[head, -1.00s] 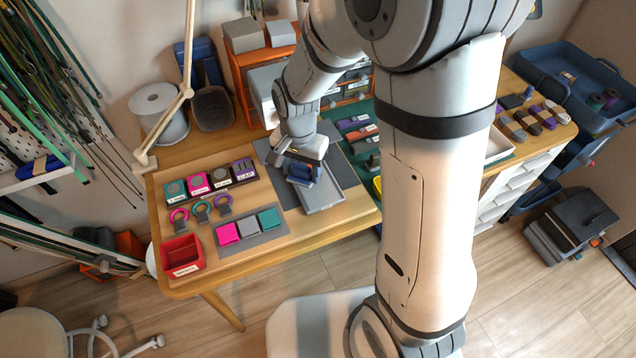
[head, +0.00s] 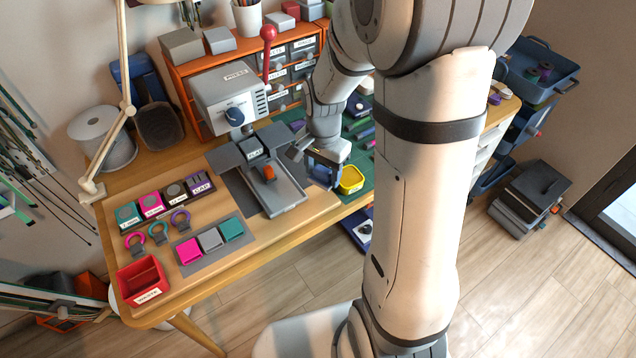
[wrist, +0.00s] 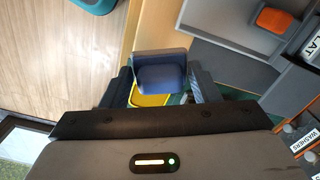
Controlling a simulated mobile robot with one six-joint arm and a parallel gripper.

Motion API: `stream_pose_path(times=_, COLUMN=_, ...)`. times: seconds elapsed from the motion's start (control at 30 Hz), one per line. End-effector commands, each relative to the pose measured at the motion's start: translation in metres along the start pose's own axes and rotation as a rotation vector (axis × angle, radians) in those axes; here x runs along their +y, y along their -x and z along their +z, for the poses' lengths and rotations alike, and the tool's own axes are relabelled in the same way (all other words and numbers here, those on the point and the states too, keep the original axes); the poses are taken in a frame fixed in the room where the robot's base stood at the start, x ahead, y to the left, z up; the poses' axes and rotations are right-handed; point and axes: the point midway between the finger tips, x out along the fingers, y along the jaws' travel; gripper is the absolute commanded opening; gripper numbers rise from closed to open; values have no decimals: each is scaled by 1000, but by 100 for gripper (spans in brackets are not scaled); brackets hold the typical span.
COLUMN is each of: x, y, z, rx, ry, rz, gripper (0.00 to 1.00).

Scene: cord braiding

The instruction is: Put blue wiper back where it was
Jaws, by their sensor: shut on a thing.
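My gripper (head: 324,172) is shut on the blue wiper (head: 321,176) and holds it at the right side of the press tray, near the table's front edge. In the wrist view the wiper (wrist: 162,80) sits between the two fingers (wrist: 160,90) as a blue block. A small yellow tray (head: 351,181) stands just right of the gripper on the green mat. In the wrist view part of the yellow tray (wrist: 148,100) shows behind the wiper, and I cannot tell whether they touch.
The grey press (head: 228,98) with its tray (head: 284,201) and an orange piece (head: 268,174) stands left of the gripper. Orange drawers (head: 185,85) are behind. Coloured pads (head: 211,239) and a red bin (head: 143,281) lie at the left.

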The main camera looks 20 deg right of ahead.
Motion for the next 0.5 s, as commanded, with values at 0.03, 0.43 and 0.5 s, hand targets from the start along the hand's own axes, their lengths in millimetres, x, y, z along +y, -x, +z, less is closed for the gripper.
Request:
stream_pose_path(times=0.03, x=0, y=-4, z=1, rx=-1, ry=2, rz=1, gripper=34)
stream_pose_path(times=0.43, x=-2, y=-37, z=2, rx=1, ry=7, rz=-1, gripper=34)
stream_pose_path(times=0.5, x=-2, y=-37, z=2, rx=1, ry=7, rz=-1, gripper=34)
